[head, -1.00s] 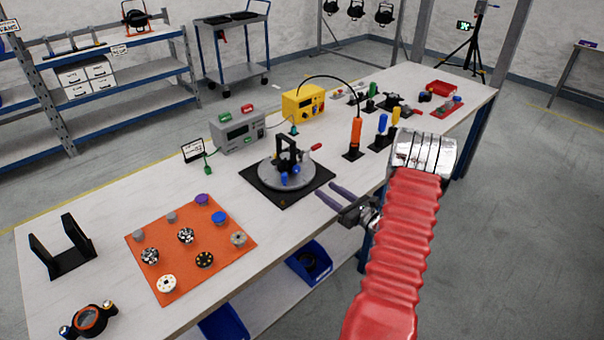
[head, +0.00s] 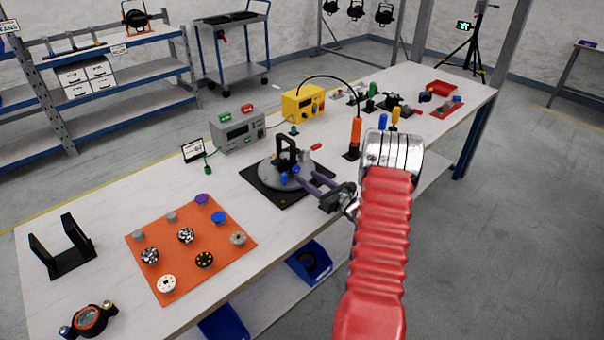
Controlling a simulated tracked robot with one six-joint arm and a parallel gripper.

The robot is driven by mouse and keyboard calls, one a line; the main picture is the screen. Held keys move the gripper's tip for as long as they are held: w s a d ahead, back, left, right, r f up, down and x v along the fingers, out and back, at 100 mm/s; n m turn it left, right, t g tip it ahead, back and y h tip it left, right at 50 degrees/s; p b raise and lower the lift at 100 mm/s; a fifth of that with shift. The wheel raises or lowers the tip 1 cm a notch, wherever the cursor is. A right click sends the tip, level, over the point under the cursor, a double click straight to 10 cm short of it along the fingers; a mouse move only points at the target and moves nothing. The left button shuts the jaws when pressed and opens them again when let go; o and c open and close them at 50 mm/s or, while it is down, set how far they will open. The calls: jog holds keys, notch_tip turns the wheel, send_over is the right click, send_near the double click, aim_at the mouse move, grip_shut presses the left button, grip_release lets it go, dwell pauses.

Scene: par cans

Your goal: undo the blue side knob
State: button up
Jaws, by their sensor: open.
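A black fixture (head: 287,148) stands on a round grey turntable (head: 262,178) on a black base plate. The blue side knob (head: 284,180) sits low on the fixture's near side, with another small blue part (head: 296,169) just behind it. A red-tipped handle (head: 316,147) sticks out to the right. My gripper (head: 306,181) comes in from the right, its purple-grey fingers open and pointing left at the fixture. The fingertips are close to the blue knob and overlap the turntable's right edge. I cannot tell whether they touch or surround the knob.
An orange mat (head: 232,258) with several round knobs lies to the left. A grey power unit (head: 237,134) and a yellow meter (head: 303,104) stand behind the turntable. Several screwdriver-like tools (head: 355,133) stand to the right. Blue bins (head: 310,262) are below the table's front edge.

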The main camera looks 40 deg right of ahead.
aim_at(298, 170)
jog(key=shift+w+a, duration=0.1)
jog(key=shift+w, duration=2.65)
jog(key=c, duration=1.1)
